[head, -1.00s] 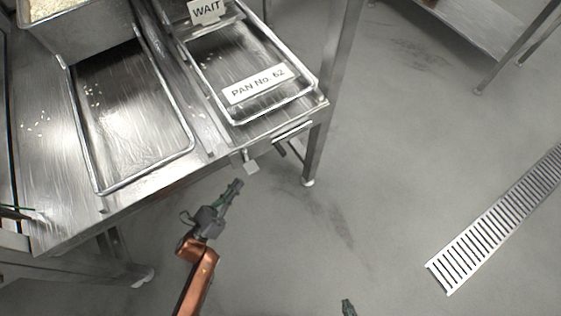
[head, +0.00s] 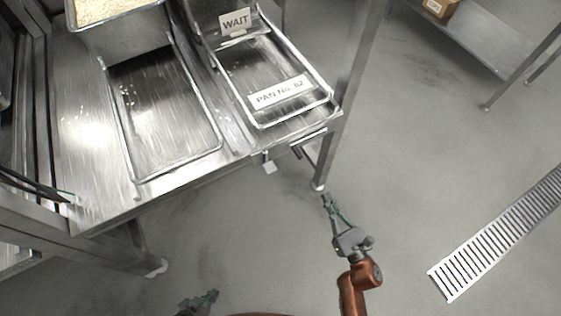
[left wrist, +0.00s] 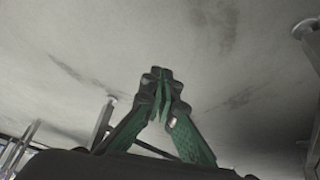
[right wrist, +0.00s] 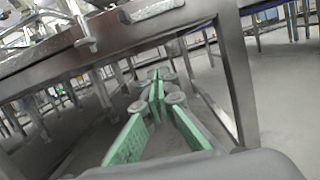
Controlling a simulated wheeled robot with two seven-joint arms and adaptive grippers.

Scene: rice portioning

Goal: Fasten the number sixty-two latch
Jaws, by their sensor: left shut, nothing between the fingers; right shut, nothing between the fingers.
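The pan labelled PAN No. 62 (head: 262,124) lies at the right end of the steel table. Below its front edge, a small metal latch-like fitting (head: 268,161) hangs from the table edge, with a bar handle (head: 308,139) to its right. The fitting (right wrist: 86,40) and bar (right wrist: 152,9) also show in the right wrist view. My right gripper (head: 327,197) is shut and empty, in front of and below the bar, apart from it. My left gripper (head: 208,298) is shut and empty at the bottom of the head view. Whether the latch is fastened I cannot tell.
A second pan (head: 152,178) with few grains lies left on the table, before a rice-filled bin (head: 122,40). A WAIT sign (head: 235,21) stands behind pan 62. A table leg (head: 322,170) is close to my right gripper.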

